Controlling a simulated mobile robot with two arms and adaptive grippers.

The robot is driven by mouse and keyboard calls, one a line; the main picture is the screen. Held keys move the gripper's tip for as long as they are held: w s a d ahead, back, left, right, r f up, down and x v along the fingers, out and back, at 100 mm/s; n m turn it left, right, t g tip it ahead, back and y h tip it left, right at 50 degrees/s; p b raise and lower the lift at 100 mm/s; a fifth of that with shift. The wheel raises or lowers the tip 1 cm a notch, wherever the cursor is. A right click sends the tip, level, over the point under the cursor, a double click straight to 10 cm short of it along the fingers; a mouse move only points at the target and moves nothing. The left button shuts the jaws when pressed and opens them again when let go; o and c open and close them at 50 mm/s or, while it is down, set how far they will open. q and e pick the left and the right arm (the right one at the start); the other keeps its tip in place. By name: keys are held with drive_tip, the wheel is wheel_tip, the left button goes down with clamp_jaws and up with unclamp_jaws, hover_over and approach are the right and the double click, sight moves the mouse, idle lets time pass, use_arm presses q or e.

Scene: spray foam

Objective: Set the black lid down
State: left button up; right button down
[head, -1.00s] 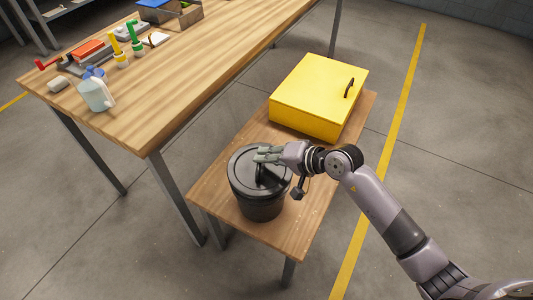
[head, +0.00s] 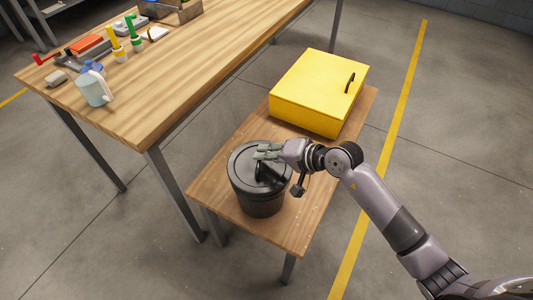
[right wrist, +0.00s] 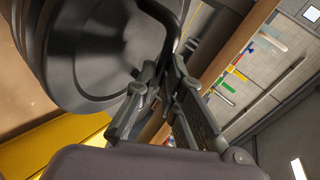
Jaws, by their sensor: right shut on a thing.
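The black lid (head: 246,160) is over the top of the black bucket (head: 259,205), which stands on the low wooden bench. My right gripper (head: 262,152) reaches in from the right and is shut on the lid, near its middle. Its fingers hide part of the lid's top. In the right wrist view the lid (right wrist: 90,60) fills the upper left beside the fingers (right wrist: 163,75). I cannot tell whether the lid's rim touches the bucket all round. My left gripper is not in view.
A yellow box (head: 318,92) with a dark handle sits at the bench's far end. Bare bench (head: 290,230) lies in front of and right of the bucket. A taller wooden table (head: 160,90) at left holds a mug (head: 94,88) and several tools.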

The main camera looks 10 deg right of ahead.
drive_tip(key=shift+f, duration=0.2)
drive_tip(key=c, duration=1.6)
unclamp_jaws()
